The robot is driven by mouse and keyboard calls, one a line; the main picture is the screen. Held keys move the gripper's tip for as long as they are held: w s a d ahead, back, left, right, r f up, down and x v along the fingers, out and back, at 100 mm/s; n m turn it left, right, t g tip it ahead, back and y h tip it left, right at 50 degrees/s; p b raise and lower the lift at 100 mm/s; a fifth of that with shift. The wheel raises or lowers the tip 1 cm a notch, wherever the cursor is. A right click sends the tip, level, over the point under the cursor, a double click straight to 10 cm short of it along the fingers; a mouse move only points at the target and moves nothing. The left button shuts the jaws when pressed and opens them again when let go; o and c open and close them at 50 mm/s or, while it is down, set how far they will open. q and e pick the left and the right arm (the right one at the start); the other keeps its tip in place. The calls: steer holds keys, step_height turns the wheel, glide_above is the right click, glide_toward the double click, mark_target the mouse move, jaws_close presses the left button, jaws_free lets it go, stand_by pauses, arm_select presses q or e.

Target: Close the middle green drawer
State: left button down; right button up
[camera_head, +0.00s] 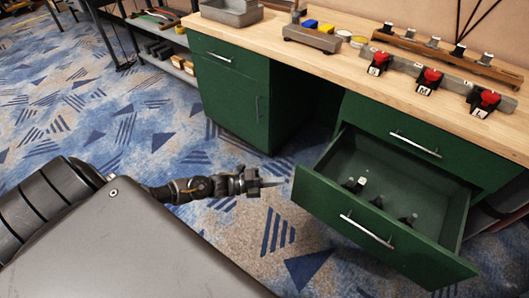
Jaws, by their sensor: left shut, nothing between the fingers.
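The middle green drawer (335,222) is pulled well out of the right part of the green cabinet. Its front panel has a silver bar handle (366,231), and several small dark objects (376,202) lie inside it. My left gripper (283,183) is shut and empty. In the picture it is just left of the drawer front's near left corner, with a small gap of floor between them. My right gripper is not in view.
A closed green drawer (415,143) sits above the open one. The wooden worktop (330,75) holds a grey bin (231,11), a small tray (312,39) and red-topped switches (429,78). Patterned carpet (240,230) lies clear left of the drawer.

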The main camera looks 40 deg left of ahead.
mark_target(304, 171)
arm_select(q)
steer(key=shift+w+d, duration=0.45)
steer(key=shift+w, duration=0.6)
steer(key=shift+w+d, duration=0.45)
steer(key=shift+w, duration=0.55)
steer(key=shift+w+d, duration=0.45)
steer(key=shift+w, duration=0.6)
